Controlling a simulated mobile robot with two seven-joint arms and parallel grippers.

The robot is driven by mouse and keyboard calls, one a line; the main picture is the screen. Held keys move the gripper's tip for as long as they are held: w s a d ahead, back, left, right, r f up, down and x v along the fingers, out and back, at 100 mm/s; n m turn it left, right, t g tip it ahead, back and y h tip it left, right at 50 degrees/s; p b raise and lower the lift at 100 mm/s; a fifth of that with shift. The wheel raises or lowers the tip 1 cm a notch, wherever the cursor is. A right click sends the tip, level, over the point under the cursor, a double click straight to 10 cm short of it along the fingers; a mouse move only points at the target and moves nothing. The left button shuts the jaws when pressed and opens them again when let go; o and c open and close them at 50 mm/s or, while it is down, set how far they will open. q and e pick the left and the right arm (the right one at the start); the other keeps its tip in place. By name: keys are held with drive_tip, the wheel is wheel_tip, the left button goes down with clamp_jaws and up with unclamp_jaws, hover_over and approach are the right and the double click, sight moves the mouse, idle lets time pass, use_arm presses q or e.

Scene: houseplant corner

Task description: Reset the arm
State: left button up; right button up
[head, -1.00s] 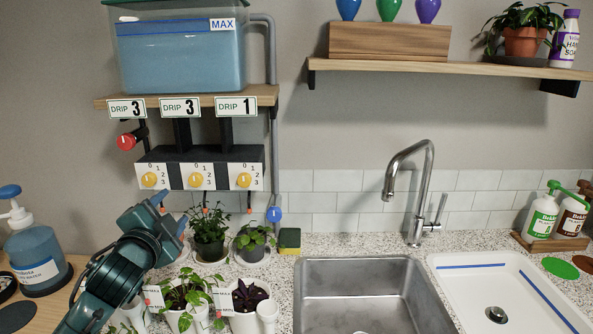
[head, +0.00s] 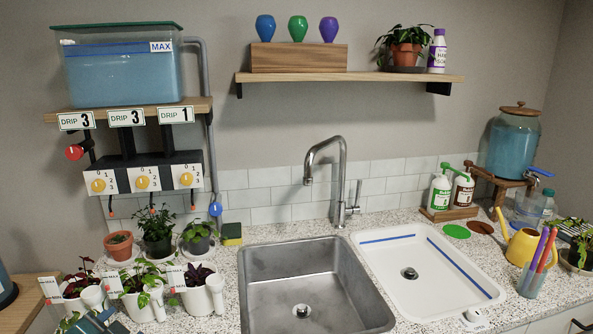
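My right gripper is not in view.
White pots, one with a leafy green plant (head: 146,303) and one with a dark-leaved plant (head: 200,299), stand close to the arm. A steel sink (head: 262,290) and white basin (head: 375,275) lie to the right. A yellow watering can (head: 523,250) stands at far right.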

use_arm(q)
drive_tip(key=s+d+f+n+g+h, duration=0.2)
drive_tip(key=s+d+f+g, duration=0.4)
drive_tip(key=s, duration=0.5)
drive_tip(key=s+d+f+n+g+h, duration=0.1)
drive_tip(key=s+d+f+n+g, duration=0.2)
drive_tip(key=s+d+f, duration=0.6)
drive_tip(key=w+d+f+t+h, duration=0.2)
drive_tip(key=w+f+t+h, duration=0.1)
drive_tip(key=f+t, duration=0.3)
drive_tip(key=shift+d+f+m+t, duration=0.15)
drive_tip(key=shift+f+m+t, duration=0.15)
drive_tip(key=shift+f+m, duration=0.15)
drive_tip(key=shift+w, duration=0.1)
